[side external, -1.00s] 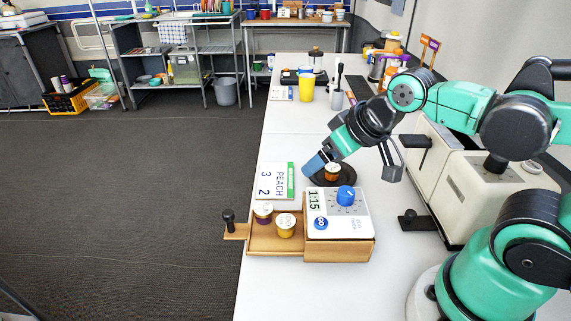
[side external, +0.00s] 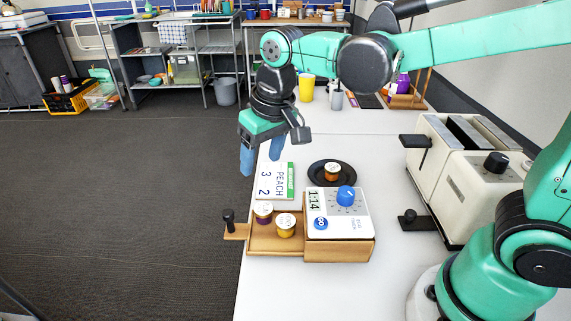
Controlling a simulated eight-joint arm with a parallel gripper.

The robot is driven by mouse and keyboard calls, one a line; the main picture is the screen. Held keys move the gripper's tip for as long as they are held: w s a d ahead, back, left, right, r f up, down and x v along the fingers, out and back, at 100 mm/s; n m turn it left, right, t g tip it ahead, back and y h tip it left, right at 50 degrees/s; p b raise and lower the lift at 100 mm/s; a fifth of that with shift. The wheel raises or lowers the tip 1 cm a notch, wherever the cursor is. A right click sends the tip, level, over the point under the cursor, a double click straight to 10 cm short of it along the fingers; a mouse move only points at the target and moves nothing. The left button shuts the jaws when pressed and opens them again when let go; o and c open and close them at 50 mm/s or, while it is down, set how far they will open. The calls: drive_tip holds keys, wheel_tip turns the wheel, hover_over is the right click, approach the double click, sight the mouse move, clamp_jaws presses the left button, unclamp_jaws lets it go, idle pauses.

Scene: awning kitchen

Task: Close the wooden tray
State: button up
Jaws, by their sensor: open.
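The wooden tray (side external: 262,250) is pulled out to the left from its wooden housing (side external: 340,250) on the white counter. Two small lidded jars, one purple-sided (side external: 263,213) and one yellow-sided (side external: 285,226), stand in it. A dark knob (side external: 229,220) stands upright on a wooden tab at the tray's left end. My gripper (side external: 262,157) is open and empty, with two blue fingertips pointing down. It is in the air near the counter's left edge, behind the tray in the picture and apart from it.
A white timer (side external: 350,223) with a blue dial lies on the housing. A PEACH card (side external: 272,182) is behind the tray. A black plate (side external: 319,173) with a small jar (side external: 332,172) is behind the timer. A cream toaster (side external: 455,170) stands right. The floor left of the counter is clear.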

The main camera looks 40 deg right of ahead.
sight(228, 212)
drive_tip(key=w+a+f+g, duration=0.1)
drive_tip(key=a, duration=0.1)
drive_tip(key=w+a+f, duration=0.1)
drive_tip(key=f, duration=0.1)
drive_tip(key=w+a+f+g, duration=0.1)
drive_tip(key=a, duration=0.1)
drive_tip(key=shift+a+f+g+h, duration=0.15)
drive_tip(key=shift+a+g+h, duration=0.15)
drive_tip(key=shift+a, duration=0.05)
drive_tip(key=shift+f, duration=2.8)
clamp_jaws()
